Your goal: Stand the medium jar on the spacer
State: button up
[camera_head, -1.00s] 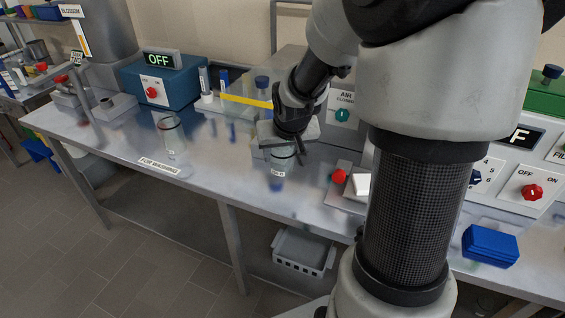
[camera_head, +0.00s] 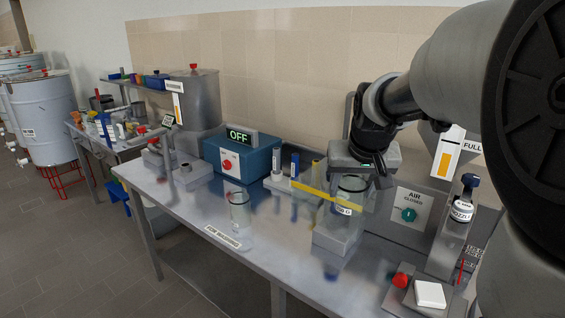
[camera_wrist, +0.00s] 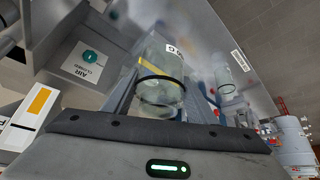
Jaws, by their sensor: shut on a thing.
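The medium jar (camera_head: 349,198) is clear glass with a dark ring near its top and a white label. My gripper (camera_head: 353,172) is shut on it near the top and holds it upright. In the wrist view the jar (camera_wrist: 160,90) fills the space between the fingers. A pale grey block, seemingly the spacer (camera_head: 333,243), lies on the bench under the jar in the head view. I cannot tell whether the jar's base touches it. In the wrist view the jar hides what lies beneath it.
A yellow-edged clear panel (camera_head: 312,191) crosses close by the jar. Another clear jar (camera_head: 239,212) stands left, by the FOR WASHING label (camera_head: 222,236). The AIR valve panel (camera_head: 411,213) and a red button (camera_head: 401,280) are at right. The bench front between is clear.

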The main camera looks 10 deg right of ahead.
jog(key=a+f+n+y+p, duration=0.1)
jog(key=a+f+n+p, duration=0.1)
jog(key=a+f+p, duration=0.65)
jog(key=s+a+f+b, duration=0.1)
jog(key=s+f, duration=0.4)
jog(key=f, duration=0.2)
jog(key=shift+s+f+b, duration=0.3)
jog(key=shift+f+b, duration=0.1)
